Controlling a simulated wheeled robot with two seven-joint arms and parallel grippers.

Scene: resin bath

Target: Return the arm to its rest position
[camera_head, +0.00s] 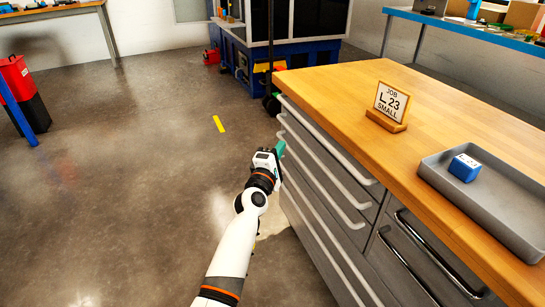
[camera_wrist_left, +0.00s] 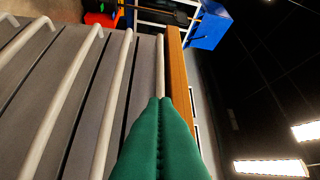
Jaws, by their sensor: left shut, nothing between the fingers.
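My left gripper (camera_head: 281,149) has green fingers and is beside the grey drawer front of the wooden-topped cabinet, below its top edge. In the left wrist view the green fingers (camera_wrist_left: 159,112) are pressed together with nothing between them. They point along the drawer handles (camera_wrist_left: 112,100), and I cannot tell whether they touch the cabinet. My left arm (camera_head: 232,245) reaches forward from the bottom of the head view. My right gripper is not in view.
The cabinet's wooden top (camera_head: 335,92) holds a job sign (camera_head: 391,103) reading "L.23 SMALL" and a grey tray (camera_head: 505,213) with a blue block (camera_head: 464,167). Long handles stick out from the drawers. Open concrete floor (camera_head: 130,190) lies left of my arm. A blue-based machine (camera_head: 290,52) stands behind.

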